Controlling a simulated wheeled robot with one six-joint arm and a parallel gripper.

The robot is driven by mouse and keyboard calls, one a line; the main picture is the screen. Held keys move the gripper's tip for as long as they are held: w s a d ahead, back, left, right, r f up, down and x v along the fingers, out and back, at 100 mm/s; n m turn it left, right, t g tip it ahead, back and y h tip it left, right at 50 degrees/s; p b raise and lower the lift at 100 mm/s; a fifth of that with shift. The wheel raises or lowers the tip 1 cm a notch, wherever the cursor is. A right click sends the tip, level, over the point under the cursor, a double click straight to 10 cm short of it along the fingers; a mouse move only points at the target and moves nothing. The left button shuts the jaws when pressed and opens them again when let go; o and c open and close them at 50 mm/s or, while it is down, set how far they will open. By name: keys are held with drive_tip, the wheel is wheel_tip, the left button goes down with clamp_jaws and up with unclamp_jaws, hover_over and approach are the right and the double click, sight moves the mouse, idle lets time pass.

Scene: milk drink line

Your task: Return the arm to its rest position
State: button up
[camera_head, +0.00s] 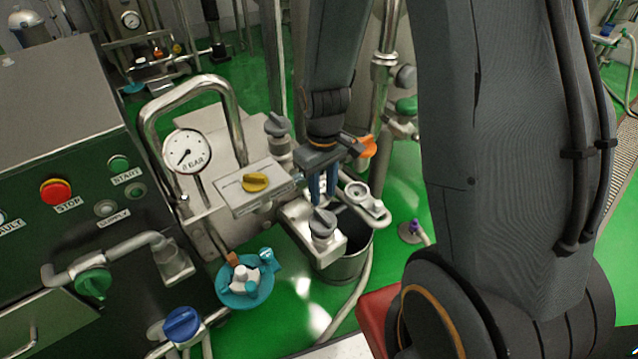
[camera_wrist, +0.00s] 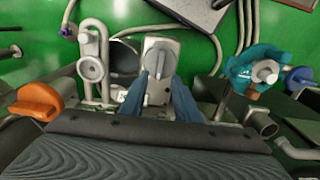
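My gripper (camera_head: 322,198) is at the end of my arm, pointing down with two blue fingers. In the wrist view, the fingers (camera_wrist: 159,82) are apart, with a visible gap and nothing clearly held between them. Just below the fingertips is a metal valve block with a grey knob (camera_head: 323,223). The block also shows in the wrist view (camera_wrist: 161,44), beyond the fingertips. I cannot tell whether the fingers touch the knob. My upper arm fills much of the right side of the head view.
A steel bucket (camera_head: 345,262) is below. A teal clamp fitting (camera_head: 244,284) and a control panel with a red stop button (camera_head: 56,192) are further left.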

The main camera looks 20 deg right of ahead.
drive_tip(key=s+r+m, duration=0.3)
drive_tip(key=s+r, duration=0.6)
drive_tip(key=r, duration=0.2)
drive_tip(key=shift+m+t, duration=0.4)
drive_tip(key=shift+a, duration=0.1)
